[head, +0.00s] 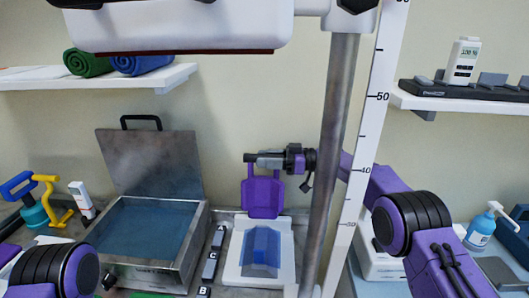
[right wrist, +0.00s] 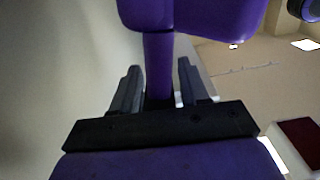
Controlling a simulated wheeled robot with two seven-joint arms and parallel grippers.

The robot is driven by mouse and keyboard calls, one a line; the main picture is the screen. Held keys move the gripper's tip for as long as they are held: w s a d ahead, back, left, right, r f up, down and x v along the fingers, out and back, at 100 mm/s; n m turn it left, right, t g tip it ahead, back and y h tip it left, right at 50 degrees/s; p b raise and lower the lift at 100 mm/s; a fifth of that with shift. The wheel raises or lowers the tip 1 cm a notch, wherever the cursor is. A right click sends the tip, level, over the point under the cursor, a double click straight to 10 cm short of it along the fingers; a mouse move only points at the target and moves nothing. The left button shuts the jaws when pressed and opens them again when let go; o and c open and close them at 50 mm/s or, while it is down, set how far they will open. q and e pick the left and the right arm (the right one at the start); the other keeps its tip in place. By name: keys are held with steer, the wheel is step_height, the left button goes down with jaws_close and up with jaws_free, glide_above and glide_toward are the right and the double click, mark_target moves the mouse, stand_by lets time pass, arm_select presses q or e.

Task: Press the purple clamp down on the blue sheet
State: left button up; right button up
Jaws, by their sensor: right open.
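The purple clamp (head: 263,198) stands raised, its broad plate upright at the back of a white base (head: 237,262). The blue sheet (head: 262,246) lies on that base, in front of the clamp. My right gripper (head: 256,158) reaches in from the right at the clamp's top edge. In the right wrist view, the narrow purple stem of the clamp (right wrist: 158,62) lies between the two open dark fingers (right wrist: 160,88), with a gap visible on each side. Its wide part (right wrist: 190,16) lies beyond the fingertips. My left gripper is out of view; only part of my left arm shows at bottom left.
A metal basin (head: 150,272) with blue water and a raised lid (head: 155,162) stands left of the base. A steel pole (head: 333,150) and a white measuring scale (head: 362,160) rise just to the right. Shelves with towels (head: 88,62) and a device (head: 462,62) hang above.

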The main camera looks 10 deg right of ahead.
steer(key=shift+w+a, duration=0.15)
steer(key=shift+a, duration=0.2)
steer(key=shift+s+d, duration=0.2)
steer(key=shift+a, duration=0.15)
jaws_close()
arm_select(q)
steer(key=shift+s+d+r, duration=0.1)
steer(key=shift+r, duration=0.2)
